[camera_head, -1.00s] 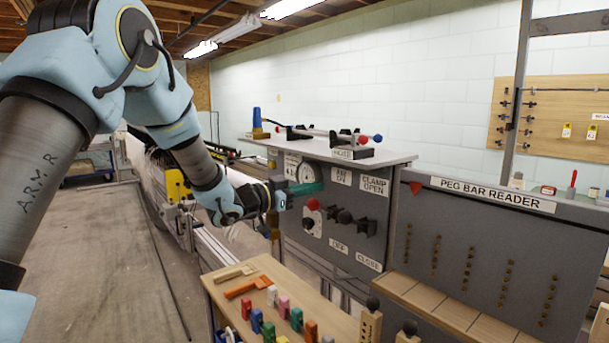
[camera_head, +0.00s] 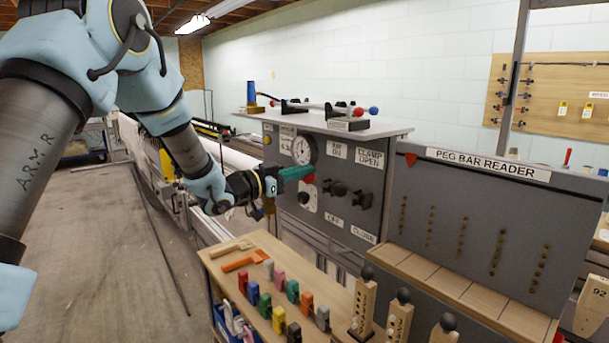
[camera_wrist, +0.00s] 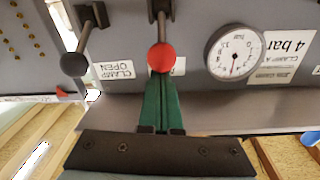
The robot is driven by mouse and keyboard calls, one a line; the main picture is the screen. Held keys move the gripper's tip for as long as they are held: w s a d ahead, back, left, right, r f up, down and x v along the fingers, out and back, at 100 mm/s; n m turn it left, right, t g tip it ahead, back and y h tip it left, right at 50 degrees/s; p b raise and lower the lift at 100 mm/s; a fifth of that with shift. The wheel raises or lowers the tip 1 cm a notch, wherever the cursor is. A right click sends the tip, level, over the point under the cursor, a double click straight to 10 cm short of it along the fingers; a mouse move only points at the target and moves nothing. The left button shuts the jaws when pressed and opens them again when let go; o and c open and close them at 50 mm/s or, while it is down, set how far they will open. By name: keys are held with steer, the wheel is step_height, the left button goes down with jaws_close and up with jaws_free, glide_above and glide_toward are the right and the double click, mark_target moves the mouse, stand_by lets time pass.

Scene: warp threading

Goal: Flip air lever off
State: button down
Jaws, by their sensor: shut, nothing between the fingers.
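The air lever, with a red ball knob (camera_head: 309,180), sticks out from the grey control panel (camera_head: 290,230) between an ON label (camera_head: 337,151) and an OFF label (camera_head: 334,220). In the wrist view the red ball (camera_wrist: 161,57) sits at the tips of my gripper's fingers, with its stem running up behind. My gripper (camera_head: 311,171) is shut and empty; its green fingers lie just above the ball in the head view. The fingertips (camera_wrist: 160,80) look very close to the ball; I cannot tell whether they touch.
A black-knobbed clamp lever (camera_head: 342,189) stands right of the air lever; its knob (camera_wrist: 74,64) shows left in the wrist view. A pressure gauge (camera_head: 304,150) is on the panel. Below is a wooden table (camera_head: 232,270) with coloured clips. The peg bar reader (camera_head: 470,220) is at right.

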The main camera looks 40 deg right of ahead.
steer(key=shift+a+f+h+b, duration=0.3)
steer(key=shift+f+b, duration=0.1)
steer(key=shift+b, duration=0.85)
step_height(320, 180, down, 11)
steer(key=g+h+b, duration=0.1)
steer(key=h+b, duration=0.5)
steer(key=b, duration=2.3)
steer(key=shift+a+m+h+b, duration=0.3)
steer(key=shift+a, duration=0.1)
steer(key=shift+f, duration=0.45)
steer(key=w+a+f, duration=0.2)
steer(key=a, duration=1.4)
steer(key=shift+g+b, duration=0.4)
